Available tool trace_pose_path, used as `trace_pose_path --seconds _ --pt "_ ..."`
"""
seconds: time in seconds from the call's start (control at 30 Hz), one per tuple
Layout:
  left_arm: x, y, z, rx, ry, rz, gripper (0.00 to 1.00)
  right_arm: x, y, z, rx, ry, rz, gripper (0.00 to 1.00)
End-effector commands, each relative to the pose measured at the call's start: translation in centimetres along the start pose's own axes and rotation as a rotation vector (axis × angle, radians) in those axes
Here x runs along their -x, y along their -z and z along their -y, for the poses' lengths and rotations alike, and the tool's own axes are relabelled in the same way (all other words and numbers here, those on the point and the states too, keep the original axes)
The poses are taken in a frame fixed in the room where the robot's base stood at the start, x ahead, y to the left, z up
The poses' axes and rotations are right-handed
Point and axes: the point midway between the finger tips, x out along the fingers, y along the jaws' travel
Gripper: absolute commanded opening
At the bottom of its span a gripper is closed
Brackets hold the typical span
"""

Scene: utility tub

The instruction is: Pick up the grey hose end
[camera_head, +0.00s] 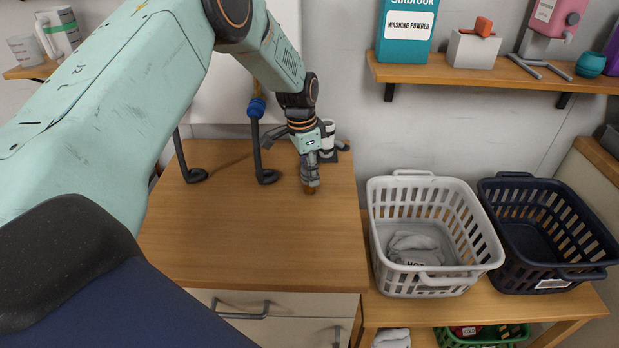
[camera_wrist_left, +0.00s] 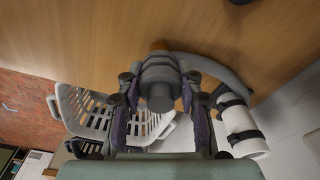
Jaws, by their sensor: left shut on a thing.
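My left gripper (camera_head: 309,168) reaches down over the wooden top (camera_head: 245,230) near its back right. In the left wrist view, the left gripper (camera_wrist_left: 161,95) has its fingers on both sides of the grey hose end (camera_wrist_left: 160,70) and is shut on it. The hose end is a thick grey cylinder with a brown tip. The tip (camera_head: 310,189) shows below the fingers in the head view, pointing down. I cannot tell whether it touches the wood. The grey hose (camera_wrist_left: 216,67) curves from it to a white cylinder with dark bands (camera_wrist_left: 239,125). My right gripper is not in view.
Two black bent pipes (camera_head: 262,150) stand at the back of the top, left of the gripper. A white basket (camera_head: 430,210) with pale cloth and a navy basket (camera_head: 545,230) stand to the right. A shelf (camera_head: 480,74) holds containers above. The top's front is clear.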

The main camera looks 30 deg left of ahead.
Motion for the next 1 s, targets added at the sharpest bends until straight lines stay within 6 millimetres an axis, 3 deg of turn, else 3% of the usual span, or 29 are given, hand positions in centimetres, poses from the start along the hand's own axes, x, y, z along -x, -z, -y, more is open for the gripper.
trace_pose_path --seconds 0.37,0.7,1.0 --pt "0.8 0.2 0.1 0.000 0.002 -0.003 0.08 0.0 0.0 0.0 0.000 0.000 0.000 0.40" --pt "7.1 0.9 0.1 0.000 0.002 -0.004 0.08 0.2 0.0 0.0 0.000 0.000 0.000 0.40" --pt "9.9 1.2 0.0 0.000 0.001 -0.001 0.08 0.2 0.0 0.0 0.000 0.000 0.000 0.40"
